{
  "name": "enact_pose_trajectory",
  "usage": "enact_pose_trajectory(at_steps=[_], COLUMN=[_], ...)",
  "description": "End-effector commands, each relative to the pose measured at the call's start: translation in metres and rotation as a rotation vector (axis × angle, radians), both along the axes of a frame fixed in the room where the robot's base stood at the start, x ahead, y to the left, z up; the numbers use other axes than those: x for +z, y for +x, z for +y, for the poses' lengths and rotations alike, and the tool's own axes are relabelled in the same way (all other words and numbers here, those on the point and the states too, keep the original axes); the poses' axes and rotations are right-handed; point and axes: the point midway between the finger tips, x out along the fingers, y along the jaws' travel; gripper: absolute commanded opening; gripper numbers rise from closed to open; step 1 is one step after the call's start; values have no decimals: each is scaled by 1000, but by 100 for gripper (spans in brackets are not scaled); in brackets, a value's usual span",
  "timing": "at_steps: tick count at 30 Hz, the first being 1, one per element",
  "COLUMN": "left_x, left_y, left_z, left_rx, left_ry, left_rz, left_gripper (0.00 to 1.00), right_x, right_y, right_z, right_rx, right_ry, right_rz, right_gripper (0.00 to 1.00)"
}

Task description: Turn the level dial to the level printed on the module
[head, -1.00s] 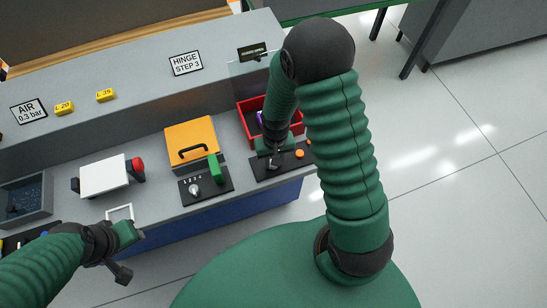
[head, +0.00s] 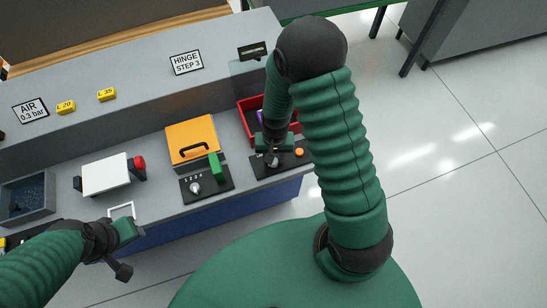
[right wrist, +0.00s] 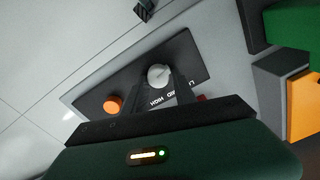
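The level dial is a round grey knob (right wrist: 158,76) on a black panel, with white level words beside it that appear upside down, HIGH among them. In the head view the knob (head: 272,160) sits on the right-hand black panel, just below my right gripper (head: 274,146). In the right wrist view my right gripper (right wrist: 165,88) has its two fingers apart, reaching toward the knob; I cannot tell whether they touch it. My left gripper (head: 128,231) is at the front edge of the bench, beside a white handle; its finger opening is unclear. I cannot make out a level printed on a module.
An orange button (right wrist: 113,105) is on the dial's panel. A red bin (head: 249,118) with a purple item stands behind it. To the left are a black panel (head: 219,183) with a numbered knob and green lever, and an orange box (head: 191,140) with a black handle.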

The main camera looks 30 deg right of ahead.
Motion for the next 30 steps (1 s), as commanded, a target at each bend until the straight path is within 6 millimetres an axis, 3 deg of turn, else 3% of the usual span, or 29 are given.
enact_pose_trajectory(at_steps=[4,14,17,30], left_x=[0,1,2,14], left_y=[0,0,0,0], left_z=[0,0,0,0], left_rx=[0,0,0,0], left_ry=[0,0,0,0], left_rz=[0,0,0,0], left_gripper=[36,36,36,36], right_x=[0,4,19,140], right_y=[-2,-3,-2,-3], right_z=[0,1,0,-3], right_rx=[1,2,2,3], right_ry=[2,2,2,2], right_rz=[5,7,5,3], right_gripper=[50,50,50,50])
